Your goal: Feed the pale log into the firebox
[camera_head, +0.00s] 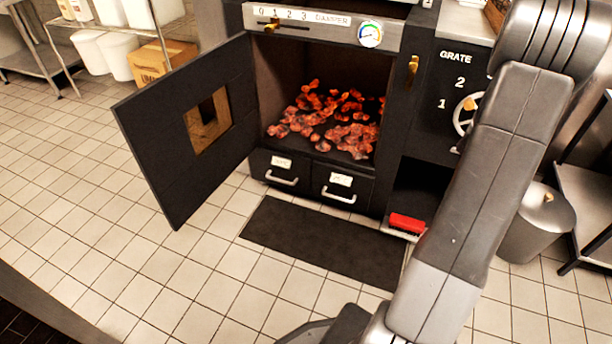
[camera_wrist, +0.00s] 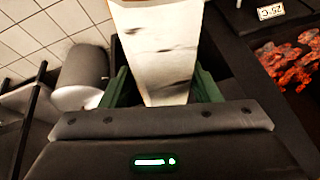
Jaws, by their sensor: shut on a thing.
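The firebox (camera_head: 262,90) stands open in the head view, with red glowing embers spread over its floor. Its black door (camera_head: 165,150), with a small window, is swung out to the left. In the wrist view, the pale log (camera_wrist: 158,50) is whitish with dark marks and sits between the green-sided fingers of my gripper (camera_wrist: 160,95). My gripper is shut on it. The log's far end runs out of the top of the wrist view. The embers (camera_wrist: 292,60) show at the right of that view. My gripper and the log are outside the head view.
A grate wheel (camera_head: 465,115) is right of the firebox. A red object (camera_head: 407,222) lies in a low recess below it. A metal bin (camera_head: 540,222) stands at the right. A dark mat (camera_head: 320,240) lies before the stove. The tiled floor at left is clear.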

